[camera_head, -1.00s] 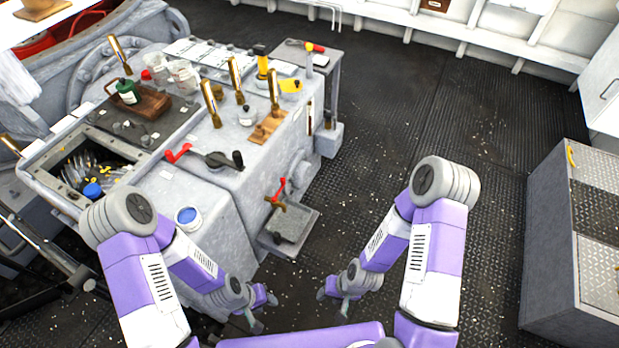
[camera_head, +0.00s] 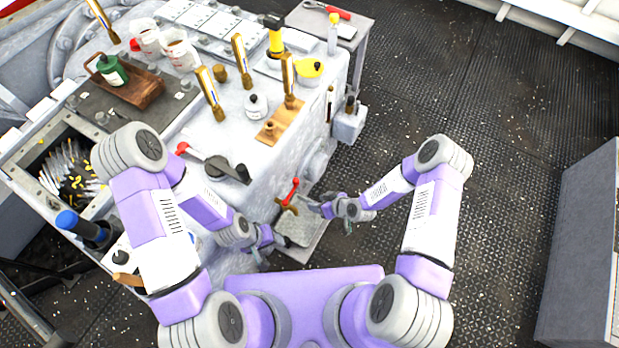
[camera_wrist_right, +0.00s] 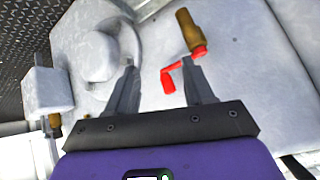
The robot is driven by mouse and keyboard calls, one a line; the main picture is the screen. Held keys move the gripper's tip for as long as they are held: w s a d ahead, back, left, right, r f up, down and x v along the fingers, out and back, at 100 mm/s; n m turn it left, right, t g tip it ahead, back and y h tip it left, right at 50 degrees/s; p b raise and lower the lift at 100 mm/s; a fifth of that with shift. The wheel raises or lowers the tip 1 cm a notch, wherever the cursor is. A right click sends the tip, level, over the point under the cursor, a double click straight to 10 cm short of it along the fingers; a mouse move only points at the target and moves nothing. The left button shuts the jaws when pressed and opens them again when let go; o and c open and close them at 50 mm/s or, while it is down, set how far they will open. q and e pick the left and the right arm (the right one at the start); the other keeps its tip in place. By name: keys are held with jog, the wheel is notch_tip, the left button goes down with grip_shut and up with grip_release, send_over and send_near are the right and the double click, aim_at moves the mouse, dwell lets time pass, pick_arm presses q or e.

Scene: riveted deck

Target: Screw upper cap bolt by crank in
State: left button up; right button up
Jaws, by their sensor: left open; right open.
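A red crank (camera_head: 290,192) with a brass fitting (camera_head: 286,207) is low on the front of the grey machine (camera_head: 255,195). In the right wrist view the red crank (camera_wrist_right: 171,77) shows between the fingers of my right gripper (camera_wrist_right: 159,75), below a brass part (camera_wrist_right: 188,30). I cannot tell whether they touch. My right gripper (camera_head: 332,217) is open, just right of the crank. My left gripper (camera_head: 272,248) is open, low at the machine's front. I cannot tell which part is the upper cap bolt.
A grey plate (camera_head: 298,232) juts out below the crank. Brass-handled levers (camera_head: 240,62), a green can (camera_head: 111,70) and a yellow oil can (camera_head: 309,68) stand on the machine. A grey cabinet (camera_head: 585,250) is at right. Dark floor (camera_head: 490,130) is open between.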

jog(key=w+f+n+t+y+b, duration=0.1)
jog(key=w+f+n+t, duration=0.25)
jog(key=w+f, duration=0.2)
jog(key=n+t+y+b, duration=0.2)
jog(key=n+t, duration=0.1)
jog(key=n, duration=0.6)
send_near(306, 176)
jog(key=shift+n, duration=0.25)
jog(key=b+x, duration=0.1)
jog(key=x, duration=0.1)
jog(key=b+x, duration=0.1)
jog(key=x, duration=0.2)
jog(key=b+x, duration=0.1)
jog(key=x, duration=0.1)
jog(key=shift+w+f, duration=0.25)
jog(key=shift+f, duration=0.15)
jog(key=shift+w+a, duration=0.2)
jog(key=shift+w, duration=0.15)
jog(key=shift+c, duration=0.4)
grip_shut()
